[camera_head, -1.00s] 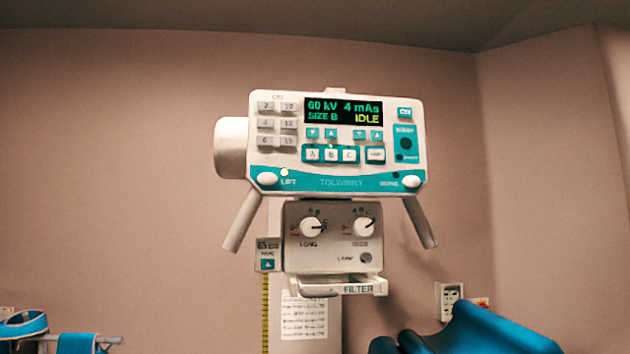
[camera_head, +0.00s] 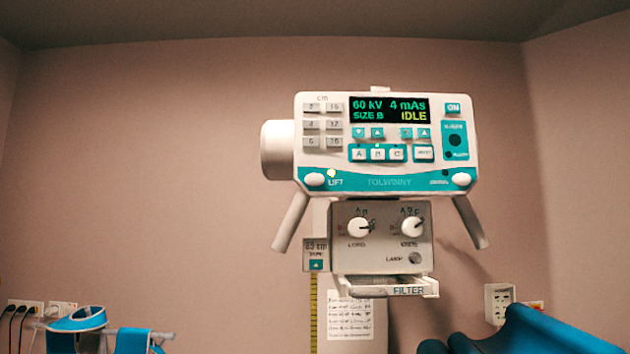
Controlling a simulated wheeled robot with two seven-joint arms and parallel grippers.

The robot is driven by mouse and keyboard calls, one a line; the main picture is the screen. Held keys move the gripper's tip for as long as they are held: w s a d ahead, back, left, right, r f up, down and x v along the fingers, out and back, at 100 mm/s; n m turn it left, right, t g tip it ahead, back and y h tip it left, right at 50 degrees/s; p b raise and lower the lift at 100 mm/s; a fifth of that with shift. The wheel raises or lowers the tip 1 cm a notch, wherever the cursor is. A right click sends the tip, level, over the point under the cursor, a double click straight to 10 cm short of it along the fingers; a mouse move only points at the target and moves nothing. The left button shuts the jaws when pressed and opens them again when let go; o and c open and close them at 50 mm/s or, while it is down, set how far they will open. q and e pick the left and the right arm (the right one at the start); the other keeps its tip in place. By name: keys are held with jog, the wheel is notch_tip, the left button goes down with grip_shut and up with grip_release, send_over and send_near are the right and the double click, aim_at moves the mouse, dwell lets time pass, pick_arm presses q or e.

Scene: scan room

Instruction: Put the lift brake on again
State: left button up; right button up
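The x-ray head's control panel (camera_head: 386,145) is in the middle of the view, white with a teal band. Its display (camera_head: 388,110) reads 60 kV, 4 mAs, SIZE B, IDLE. The white oval LIFT button (camera_head: 314,180) is at the panel's lower left, with a small pale lit-looking lamp (camera_head: 331,173) above the word LIFT. A matching white oval button (camera_head: 461,180) is at the lower right, beside a dark lamp; its label is too blurred to read. Neither of my grippers is in view.
Two grey handles (camera_head: 290,222) slant down from the panel. Below are a collimator box (camera_head: 382,238) with two knobs, a FILTER tray (camera_head: 390,289) and a yellow scale (camera_head: 314,315). Blue padding (camera_head: 540,335) is at lower right, blue straps (camera_head: 80,319) at lower left.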

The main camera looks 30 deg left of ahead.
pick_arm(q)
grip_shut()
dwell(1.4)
